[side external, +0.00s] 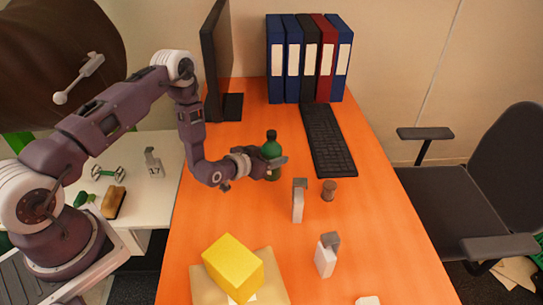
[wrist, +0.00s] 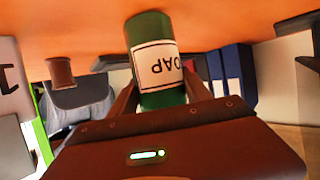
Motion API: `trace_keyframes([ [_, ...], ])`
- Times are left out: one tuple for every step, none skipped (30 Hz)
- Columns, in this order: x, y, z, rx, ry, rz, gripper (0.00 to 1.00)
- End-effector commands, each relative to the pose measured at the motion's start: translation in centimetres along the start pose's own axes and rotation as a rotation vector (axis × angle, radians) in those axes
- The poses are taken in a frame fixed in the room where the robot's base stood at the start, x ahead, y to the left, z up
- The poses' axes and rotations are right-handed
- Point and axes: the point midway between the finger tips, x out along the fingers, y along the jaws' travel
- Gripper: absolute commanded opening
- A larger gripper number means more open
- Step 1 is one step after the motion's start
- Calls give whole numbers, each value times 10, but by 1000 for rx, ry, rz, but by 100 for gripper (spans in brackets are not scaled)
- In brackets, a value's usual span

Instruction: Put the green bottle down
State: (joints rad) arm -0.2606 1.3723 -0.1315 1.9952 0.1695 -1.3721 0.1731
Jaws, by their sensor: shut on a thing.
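The green bottle (side external: 270,149), with a dark cap, stands upright over the orange desk (side external: 240,205), towards its back. My gripper (side external: 272,165) reaches in from the left and is shut on the bottle's body. In the wrist view the picture is upside down, with the desk at the top. There the bottle (wrist: 150,30) shows a white soap label between the two fingers of my gripper (wrist: 163,92). Its cap end is hidden behind the gripper body. I cannot tell whether its base touches the desk.
A small brown cylinder (side external: 329,190) and two white-and-grey items (side external: 298,205) (side external: 325,260) stand right and front of the bottle. A keyboard (side external: 328,140) lies behind right, before several binders (side external: 308,60). A monitor (side external: 212,60) stands back left. A yellow block (side external: 233,265) is in front.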

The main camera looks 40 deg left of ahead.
Motion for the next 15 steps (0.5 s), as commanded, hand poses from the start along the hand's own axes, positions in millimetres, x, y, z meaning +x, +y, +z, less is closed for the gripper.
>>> trace_keyframes([
  [0,0,-1,0,3,0,0],
  [0,0,-1,0,4,0,0],
  [0,0,-1,1,4,0,0],
  [0,0,-1,0,4,0,0],
  [0,0,-1,0,4,0,0],
  [0,0,-1,0,3,0,0],
  [0,0,0,1,3,0,0],
  [1,0,0,1,3,0,0],
  [1,0,2,1,3,0,0],
  [1,0,2,1,1,0,62],
  [1,0,2,1,1,0,68],
  [1,0,2,1,1,0,76],
  [1,0,2,0,1,0,78],
  [1,0,2,0,1,0,78],
  [1,0,2,0,1,0,78],
])
